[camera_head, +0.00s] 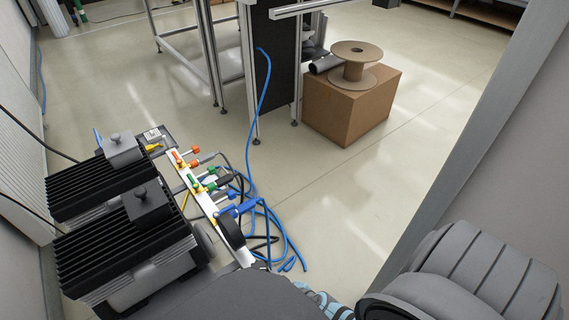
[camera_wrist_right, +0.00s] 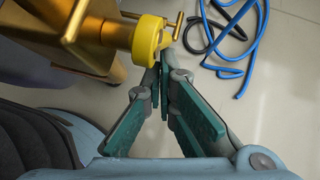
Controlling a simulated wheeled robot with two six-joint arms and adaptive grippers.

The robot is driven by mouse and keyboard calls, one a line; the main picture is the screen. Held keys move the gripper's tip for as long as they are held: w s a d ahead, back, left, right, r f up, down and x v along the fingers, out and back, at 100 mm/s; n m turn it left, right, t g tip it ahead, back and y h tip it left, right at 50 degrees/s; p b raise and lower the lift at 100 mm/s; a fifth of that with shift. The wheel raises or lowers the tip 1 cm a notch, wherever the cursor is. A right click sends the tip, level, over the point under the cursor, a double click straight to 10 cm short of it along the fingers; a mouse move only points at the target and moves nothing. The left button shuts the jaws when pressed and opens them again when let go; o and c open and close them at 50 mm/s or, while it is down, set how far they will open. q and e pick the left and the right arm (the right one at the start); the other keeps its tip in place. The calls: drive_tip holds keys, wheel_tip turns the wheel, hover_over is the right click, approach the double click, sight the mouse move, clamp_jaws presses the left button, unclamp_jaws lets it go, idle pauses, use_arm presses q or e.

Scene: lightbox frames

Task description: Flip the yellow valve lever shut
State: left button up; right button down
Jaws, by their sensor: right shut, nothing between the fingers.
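In the right wrist view, a yellow round valve part (camera_wrist_right: 149,41) with a short brass T-shaped handle (camera_wrist_right: 174,26) sits on a gold-coloured metal body (camera_wrist_right: 88,33). My right gripper (camera_wrist_right: 160,72) is shut and empty, its fingertips close together just below the yellow part. I cannot tell if they touch it. In the head view, a small yellow piece (camera_head: 154,147) shows at the far end of the valve row, but I cannot tell if it is the same valve. My left gripper is not in view.
Orange (camera_head: 184,156), green (camera_head: 205,178) and blue (camera_head: 238,209) valves line a white panel beside black finned units (camera_head: 105,190). Blue and black hoses (camera_head: 288,243) lie on the floor. A cardboard box (camera_head: 345,107) carries a spool (camera_head: 355,65). The floor at centre right is clear.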

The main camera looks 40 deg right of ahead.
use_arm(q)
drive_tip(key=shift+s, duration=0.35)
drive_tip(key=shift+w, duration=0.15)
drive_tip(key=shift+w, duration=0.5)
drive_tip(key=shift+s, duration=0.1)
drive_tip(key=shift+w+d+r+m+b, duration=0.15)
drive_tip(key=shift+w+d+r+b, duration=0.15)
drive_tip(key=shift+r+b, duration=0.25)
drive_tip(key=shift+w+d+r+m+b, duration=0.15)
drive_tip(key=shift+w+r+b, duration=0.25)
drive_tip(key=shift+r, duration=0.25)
use_arm(e)
drive_tip(key=s+d, duration=0.2)
drive_tip(key=s, duration=1.1)
drive_tip(key=shift+d+r, duration=0.3)
drive_tip(key=shift+r, duration=0.1)
